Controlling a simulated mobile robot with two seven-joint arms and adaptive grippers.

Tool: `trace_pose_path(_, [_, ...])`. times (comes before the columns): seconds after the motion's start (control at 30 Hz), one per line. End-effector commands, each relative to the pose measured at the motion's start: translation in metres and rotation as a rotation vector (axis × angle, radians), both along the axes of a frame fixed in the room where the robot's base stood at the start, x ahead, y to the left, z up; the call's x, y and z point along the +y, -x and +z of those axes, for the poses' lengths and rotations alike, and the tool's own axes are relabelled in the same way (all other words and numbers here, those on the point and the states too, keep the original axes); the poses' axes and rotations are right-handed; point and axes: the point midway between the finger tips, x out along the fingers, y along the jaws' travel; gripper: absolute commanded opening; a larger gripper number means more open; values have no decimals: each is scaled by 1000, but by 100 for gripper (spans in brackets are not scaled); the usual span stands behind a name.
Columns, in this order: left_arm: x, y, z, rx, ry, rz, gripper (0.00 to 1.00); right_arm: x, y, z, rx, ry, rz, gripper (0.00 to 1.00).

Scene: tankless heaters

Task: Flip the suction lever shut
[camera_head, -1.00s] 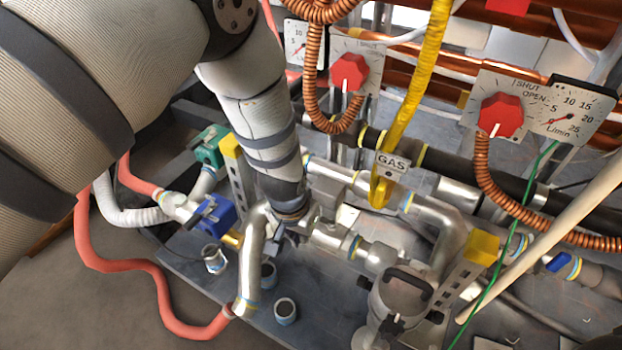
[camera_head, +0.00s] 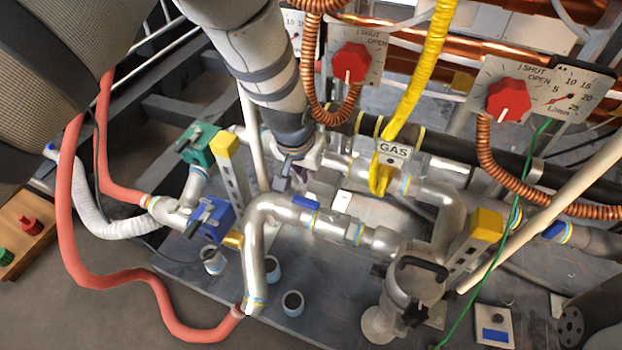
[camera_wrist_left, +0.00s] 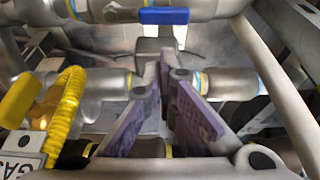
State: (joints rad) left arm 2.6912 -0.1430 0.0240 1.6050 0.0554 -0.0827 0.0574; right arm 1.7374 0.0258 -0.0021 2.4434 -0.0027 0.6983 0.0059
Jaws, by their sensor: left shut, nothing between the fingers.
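A small blue lever (camera_head: 305,203) lies along the silver pipe in the middle of the head view. It also shows as a flat blue bar (camera_wrist_left: 164,15) at the top of the left wrist view. No label marks it as the suction lever. My left gripper (camera_head: 284,178) is just behind and left of this lever in the head view, pointing down. In the wrist view the purple-padded fingers (camera_wrist_left: 168,74) are shut and empty, apart from the blue bar. My right gripper is not in view.
A blue valve (camera_head: 212,218) and a green valve (camera_head: 197,145) stand left. A yellow hose (camera_head: 418,75) hangs by the GAS sign (camera_head: 393,150). Red dials (camera_head: 352,63) are behind. A red hose (camera_head: 68,220) and a green cable (camera_head: 487,285) cross the sides.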

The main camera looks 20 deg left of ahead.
Motion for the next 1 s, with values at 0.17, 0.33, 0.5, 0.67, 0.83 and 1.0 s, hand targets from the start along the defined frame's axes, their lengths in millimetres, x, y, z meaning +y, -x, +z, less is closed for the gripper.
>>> trace_pose_path(0.17, [0,-10,-41,7,0,0,0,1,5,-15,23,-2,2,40])
trace_pose_path(0.33, [-1,-21,-71,7,0,-1,0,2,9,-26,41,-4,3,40])
trace_pose_path(0.5, [-1,-28,-85,4,0,-1,0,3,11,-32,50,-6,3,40])
trace_pose_path(0.67, [-1,-29,-87,2,1,-1,0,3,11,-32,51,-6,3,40])
trace_pose_path(0.83, [-1,-29,-86,1,0,-1,0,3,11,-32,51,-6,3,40])
trace_pose_path(1.0, [0,-29,-86,2,0,1,0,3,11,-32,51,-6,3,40])
